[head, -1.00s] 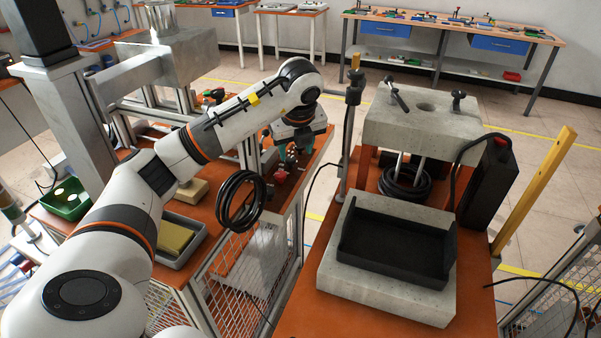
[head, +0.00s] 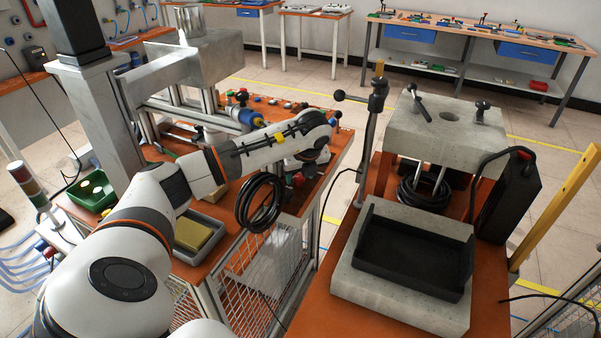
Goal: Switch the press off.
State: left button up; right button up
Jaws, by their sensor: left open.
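The press seems to be the grey metal frame with a thick column and heavy beam (head: 200,68) at the left; I cannot tell for certain. My left gripper (head: 296,172) is over the right end of the orange bench (head: 225,255). It is open, but its fingers are mostly hidden behind my wrist. A small red part (head: 298,180) shows just below the wrist, close to the gripper; I cannot tell whether they touch. Several small knobs and controls (head: 272,101) line the bench's far edge. No press switch is clearly identifiable. My right gripper is out of view.
A black cable coil (head: 260,204) hangs at the bench's near side. A grey tray (head: 218,243) and a green bin (head: 92,192) sit nearby. A lever post (head: 371,130), concrete block stand (head: 445,135) and black tray (head: 412,256) stand right. A floor gap separates the benches.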

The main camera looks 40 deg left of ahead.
pick_arm(q)
jog(key=c, duration=1)
jog(key=shift+o, duration=0.2)
jog(key=shift+w+f+n+b, duration=0.15)
jog(key=shift+n+b, duration=0.3)
jog(key=shift+n, duration=0.35)
jog(key=n+g, duration=0.1)
jog(key=n, duration=0.2)
jog(key=shift+g+y, duration=0.3)
jog(key=o, duration=1)
jog(key=shift+c, duration=0.2)
jog(key=shift+r, duration=0.2)
